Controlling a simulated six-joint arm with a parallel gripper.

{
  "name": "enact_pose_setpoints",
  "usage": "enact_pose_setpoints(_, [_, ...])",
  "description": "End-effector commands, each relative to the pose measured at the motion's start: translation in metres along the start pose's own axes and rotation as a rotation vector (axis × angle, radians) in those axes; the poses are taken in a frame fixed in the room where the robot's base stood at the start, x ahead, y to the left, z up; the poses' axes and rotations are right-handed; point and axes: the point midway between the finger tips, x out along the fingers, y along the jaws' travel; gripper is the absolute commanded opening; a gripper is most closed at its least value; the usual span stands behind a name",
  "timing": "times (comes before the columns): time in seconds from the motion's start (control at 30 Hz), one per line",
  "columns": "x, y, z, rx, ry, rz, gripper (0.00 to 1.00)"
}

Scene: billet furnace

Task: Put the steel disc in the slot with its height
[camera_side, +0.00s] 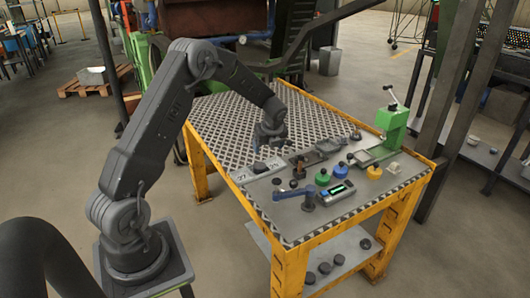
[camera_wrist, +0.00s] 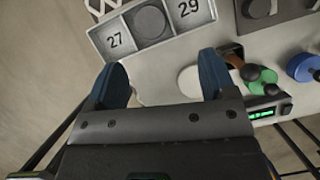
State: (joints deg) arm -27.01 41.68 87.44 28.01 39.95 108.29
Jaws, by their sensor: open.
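A grey slot tray (camera_wrist: 184,17) lies at the top of the wrist view, with slots marked 27 and 29. A dark round disc (camera_wrist: 149,22) sits in the middle slot, between those two numbers, and covers any mark there. The tray also shows on the table in the side view (camera_side: 242,176), with the disc in it (camera_side: 259,167). My gripper (camera_wrist: 163,82) is open, its two blue fingertips apart with nothing held between them. In the side view my gripper (camera_side: 270,142) is above the table, behind the tray. The disc is beyond the fingertips, not between them.
A pale round piece (camera_wrist: 189,80) is partly hidden by the right fingertip. A gauge with a lit green display (camera_side: 338,192) stands near the table front, with green (camera_side: 322,178), blue (camera_side: 340,170) and yellow (camera_side: 374,172) pieces. A green press (camera_side: 392,122) is at the right.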

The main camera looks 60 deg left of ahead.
Motion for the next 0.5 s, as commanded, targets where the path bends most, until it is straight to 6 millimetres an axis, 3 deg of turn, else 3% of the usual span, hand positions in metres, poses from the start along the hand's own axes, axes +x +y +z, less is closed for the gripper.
enact_pose_setpoints(0.17, [-0.039,-0.002,-0.007,-0.103,0.002,-0.031,0.77])
enact_pose_setpoints(0.33, [-0.124,0.006,-0.037,-0.402,0.037,-0.105,0.77])
enact_pose_setpoints(0.5, [-0.206,0.034,-0.081,-0.751,0.122,-0.172,0.77])
